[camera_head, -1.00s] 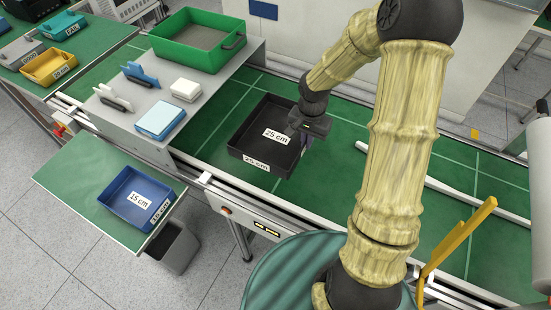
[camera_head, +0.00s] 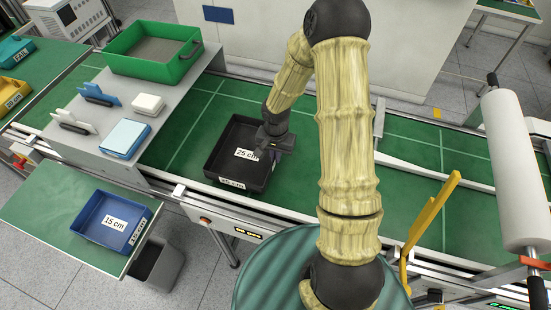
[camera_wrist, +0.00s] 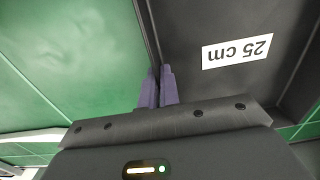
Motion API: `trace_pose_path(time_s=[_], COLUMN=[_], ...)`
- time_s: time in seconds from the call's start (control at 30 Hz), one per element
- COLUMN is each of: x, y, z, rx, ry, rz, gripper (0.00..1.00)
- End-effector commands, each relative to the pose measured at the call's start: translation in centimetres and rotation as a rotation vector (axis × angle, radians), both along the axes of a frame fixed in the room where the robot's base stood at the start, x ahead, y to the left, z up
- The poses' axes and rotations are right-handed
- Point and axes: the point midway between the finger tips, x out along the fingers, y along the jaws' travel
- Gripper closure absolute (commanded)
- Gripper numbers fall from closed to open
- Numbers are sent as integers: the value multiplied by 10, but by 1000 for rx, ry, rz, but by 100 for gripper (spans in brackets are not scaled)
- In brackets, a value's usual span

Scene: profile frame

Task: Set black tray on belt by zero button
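The black tray (camera_head: 222,165), with white "25 cm" labels, is at the green belt (camera_head: 190,135), right of the grey side shelf. It looks level; I cannot tell whether its bottom touches the belt. My gripper (camera_head: 274,150) is at the tray's right wall. In the wrist view the purple fingers (camera_wrist: 159,88) are close together, one on each side of the black tray's wall (camera_wrist: 152,40), so they look shut on it. A small reddish button (camera_head: 205,220) sits on the belt's front rail, near the tray; its marking is unreadable. A lit display (camera_head: 247,232) is to its right.
The grey shelf (camera_head: 90,150) holds a green tray (camera_head: 120,66) and small boxes. A blue "15 cm" tray (camera_head: 92,235) stands on a lower side table. A yellow upright bracket (camera_head: 430,220) and white roller (camera_head: 515,165) stand right. The belt is clear between tray and bracket.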

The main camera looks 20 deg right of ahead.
Motion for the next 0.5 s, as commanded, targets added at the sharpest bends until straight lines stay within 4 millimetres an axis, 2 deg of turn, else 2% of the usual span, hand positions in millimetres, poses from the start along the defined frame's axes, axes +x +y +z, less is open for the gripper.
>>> trace_pose_path(time_s=[0.17, 0.5], x=[1, 1], y=[1, 1], z=[-21, -25], rx=[2, 1], ry=[-1, -3], rz=[2, 1], gripper=[100, 100])
